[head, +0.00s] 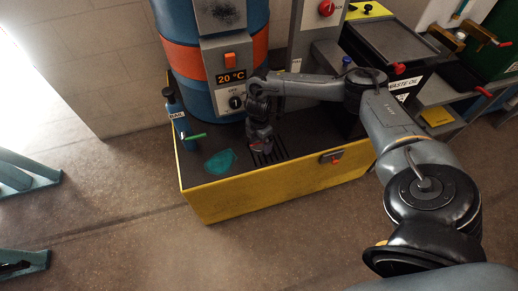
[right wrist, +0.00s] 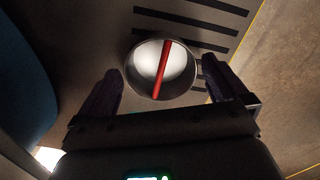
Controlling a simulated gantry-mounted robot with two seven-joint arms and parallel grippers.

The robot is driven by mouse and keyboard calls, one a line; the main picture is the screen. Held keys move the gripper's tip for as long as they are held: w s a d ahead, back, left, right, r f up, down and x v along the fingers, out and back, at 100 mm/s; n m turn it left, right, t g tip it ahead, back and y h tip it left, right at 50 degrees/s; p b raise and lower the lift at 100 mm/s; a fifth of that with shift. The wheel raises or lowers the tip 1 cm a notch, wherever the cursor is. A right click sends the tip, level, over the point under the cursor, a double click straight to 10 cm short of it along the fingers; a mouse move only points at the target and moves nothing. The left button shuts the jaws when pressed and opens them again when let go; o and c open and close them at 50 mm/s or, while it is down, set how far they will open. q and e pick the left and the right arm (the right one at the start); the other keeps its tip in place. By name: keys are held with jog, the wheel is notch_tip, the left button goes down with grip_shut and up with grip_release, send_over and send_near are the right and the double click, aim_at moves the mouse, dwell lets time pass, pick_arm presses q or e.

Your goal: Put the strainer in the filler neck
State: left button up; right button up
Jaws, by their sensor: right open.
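A round metal cup with a pale inside and a red bar across its top, which looks like the strainer (right wrist: 148,88), stands on the dark deck in the right wrist view. My right gripper (right wrist: 162,66) is open, with one finger on each side of the cup. No grip on it shows. In the head view my right gripper (head: 260,143) points down at the dark deck in front of the drum and mostly hides the cup. I cannot make out the filler neck for certain. My left gripper is not in view.
The yellow-edged platform (head: 285,193) carries a blue drum (head: 182,35) with a 20 °C heater panel, a small blue bottle (head: 178,118) and a teal patch (head: 220,162). A waste oil unit (head: 395,45) stands to the right. The floor in front is clear.

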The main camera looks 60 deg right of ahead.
jog(key=shift+f, duration=0.9)
jog(key=shift+c, duration=0.5)
jog(key=c, duration=0.8)
jog(key=shift+r, duration=0.15)
